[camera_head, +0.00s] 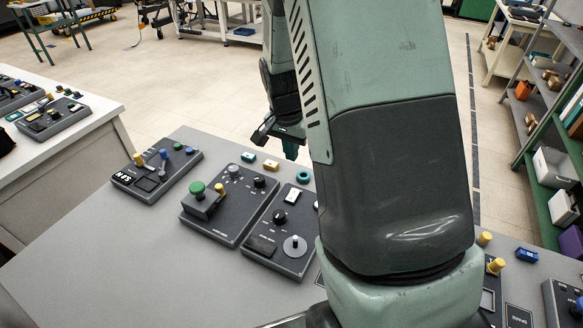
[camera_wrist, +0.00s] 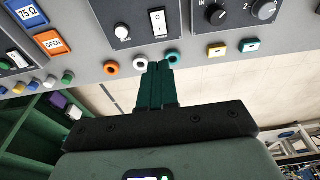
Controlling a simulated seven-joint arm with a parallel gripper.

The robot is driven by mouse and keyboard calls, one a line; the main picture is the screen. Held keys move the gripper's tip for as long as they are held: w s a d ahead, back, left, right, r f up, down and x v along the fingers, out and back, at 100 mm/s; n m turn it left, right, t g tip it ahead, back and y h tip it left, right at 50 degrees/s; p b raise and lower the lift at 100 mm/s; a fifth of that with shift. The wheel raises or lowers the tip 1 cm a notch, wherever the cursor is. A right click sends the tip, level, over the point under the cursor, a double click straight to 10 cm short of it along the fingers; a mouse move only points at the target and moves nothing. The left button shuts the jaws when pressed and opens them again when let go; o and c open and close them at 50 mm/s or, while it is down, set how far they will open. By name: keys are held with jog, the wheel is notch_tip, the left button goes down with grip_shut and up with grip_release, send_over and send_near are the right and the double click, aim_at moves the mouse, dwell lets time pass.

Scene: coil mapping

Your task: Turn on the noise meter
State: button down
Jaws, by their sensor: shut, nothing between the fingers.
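No label I can read marks the noise meter, so I cannot tell which box it is. A dark box with a white rocker switch (camera_wrist: 158,22) stands at the table edge; the same box shows in the head view (camera_head: 262,246), with a grey knob (camera_head: 294,246). Left of it in the head view is a box with a green knob (camera_head: 197,188) and dials. A third box with a small display and levers (camera_head: 150,187) is further left. My gripper (camera_wrist: 157,66) is shut and empty, its teal fingertips near a white ring and a teal ring below the rocker switch.
White ring (camera_wrist: 140,62), teal ring (camera_wrist: 173,56), orange ring (camera_wrist: 111,68) and small yellow and green blocks (camera_wrist: 217,49) line the edge. The grey table (camera_head: 110,262) is bare at front left. My arm hides much of the table's right side.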

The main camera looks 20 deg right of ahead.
aim_at(295, 191)
jog(key=shift+f, duration=0.1)
jog(key=f, duration=0.4)
jog(key=w+d+f, duration=0.1)
jog(key=f, duration=0.8)
jog(key=shift+w+d+f, duration=0.25)
jog(key=shift+w+f, duration=0.05)
jog(key=shift+f, duration=0.05)
jog(key=shift+d+f, duration=0.1)
jog(key=shift+f, duration=0.05)
jog(key=shift+s+a, duration=0.55)
jog(key=shift+a, duration=0.05)
jog(key=shift+r, duration=0.2)
